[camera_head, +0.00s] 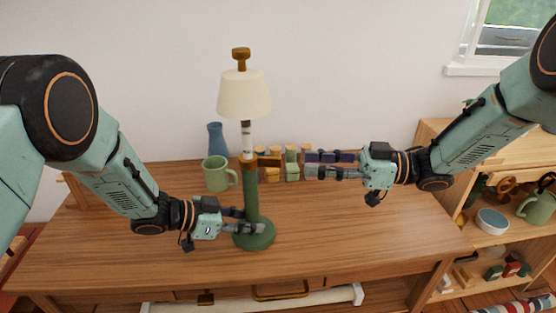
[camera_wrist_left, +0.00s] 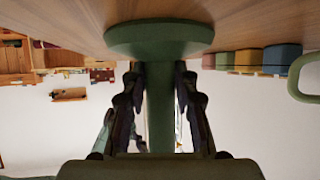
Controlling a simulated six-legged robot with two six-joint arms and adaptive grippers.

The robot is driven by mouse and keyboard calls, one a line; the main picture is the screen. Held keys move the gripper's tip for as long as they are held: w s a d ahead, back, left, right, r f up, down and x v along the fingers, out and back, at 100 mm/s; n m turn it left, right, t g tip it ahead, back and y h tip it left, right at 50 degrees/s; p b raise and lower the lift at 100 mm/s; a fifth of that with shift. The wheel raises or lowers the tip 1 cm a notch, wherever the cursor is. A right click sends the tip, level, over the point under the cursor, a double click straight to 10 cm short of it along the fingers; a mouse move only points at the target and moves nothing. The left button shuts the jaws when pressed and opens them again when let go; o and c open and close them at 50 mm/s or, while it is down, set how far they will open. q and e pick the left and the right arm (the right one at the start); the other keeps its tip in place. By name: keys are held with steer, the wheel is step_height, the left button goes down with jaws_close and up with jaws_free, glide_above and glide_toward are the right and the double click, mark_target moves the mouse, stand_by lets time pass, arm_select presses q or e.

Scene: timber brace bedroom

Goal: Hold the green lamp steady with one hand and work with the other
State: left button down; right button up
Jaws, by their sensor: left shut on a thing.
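The green lamp (camera_head: 251,203) stands upright on the wooden desk (camera_head: 370,230). It has a round green base, a brown collar, a cream shade (camera_head: 244,94) and a brown knob (camera_head: 241,57) on top. My left gripper (camera_head: 250,220) is shut on the lamp's green stem, low down just above the base. In the left wrist view, which is upside down, the stem (camera_wrist_left: 160,105) runs between the two fingers and the base (camera_wrist_left: 160,38) is at the top. My right gripper (camera_head: 309,163) is to the right of the stem, open, its fingers apart, with nothing seen between them.
A green mug (camera_head: 216,174) and a blue vase (camera_head: 216,138) stand left of the lamp. Several small coloured jars (camera_head: 272,170) stand behind it, close to my right fingertips. A shelf with a bowl (camera_head: 492,221) is at the right. The desk's front right is clear.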

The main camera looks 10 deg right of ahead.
mark_target(275, 158)
steer(key=a, duration=0.2)
steer(key=w+a, duration=0.1)
steer(key=a, duration=0.5)
steer(key=shift+w+a, duration=0.25)
steer(key=shift+w, duration=0.1)
jaws_close()
